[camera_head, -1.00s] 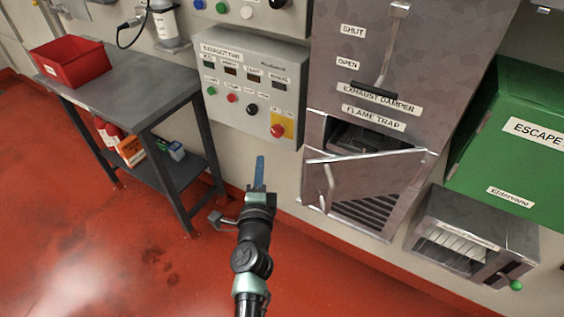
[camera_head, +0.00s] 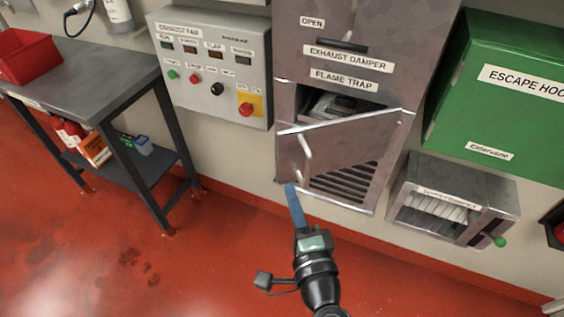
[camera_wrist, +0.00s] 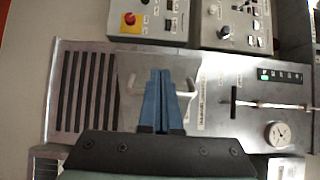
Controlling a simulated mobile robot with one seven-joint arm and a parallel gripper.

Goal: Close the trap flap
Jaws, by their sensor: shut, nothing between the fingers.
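The trap flap (camera_head: 355,142) is a bare metal plate below the FLAME TRAP label (camera_head: 343,80). It stands open, its top edge tilted out from the cabinet, with a dark gap (camera_head: 345,105) behind and above it. A pale bar handle (camera_head: 304,146) is on its left part. My gripper (camera_head: 290,188) has blue fingers, shut and empty, just below the handle in the head view. In the wrist view, the shut fingers (camera_wrist: 160,75) point at the flap and hide the handle's middle; its ends (camera_wrist: 187,93) show on both sides. Contact cannot be told.
Louvres (camera_head: 343,186) lie below the flap. The exhaust fan panel (camera_head: 210,65) is at the left, a metal box with a green knob (camera_head: 455,200) at the right, below a green cabinet (camera_head: 500,90). A grey table (camera_head: 90,80) stands far left. Red floor in front is clear.

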